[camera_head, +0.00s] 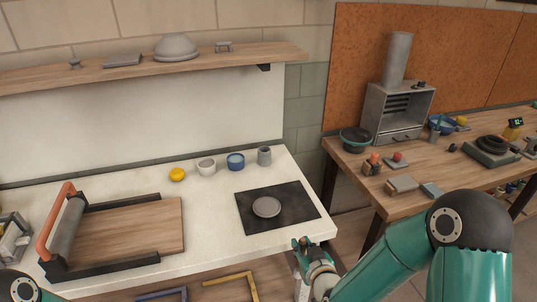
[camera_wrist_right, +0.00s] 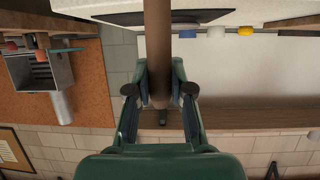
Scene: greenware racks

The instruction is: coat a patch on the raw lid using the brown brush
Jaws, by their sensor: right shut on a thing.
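A round grey lid (camera_head: 267,207) lies flat on a dark square mat (camera_head: 301,207) near the right end of the white counter. My right gripper (camera_head: 303,243) is just in front of the counter's front edge, below and to the right of the lid, and apart from it. In the right wrist view, my right gripper (camera_wrist_right: 159,88) is shut on the brown brush (camera_wrist_right: 157,40), whose handle runs up out of the picture. The brush's bristles are not visible. My left gripper is out of view.
A slab roller (camera_head: 125,228) fills the left. A wooden bench (camera_head: 455,165) with several items stands right.

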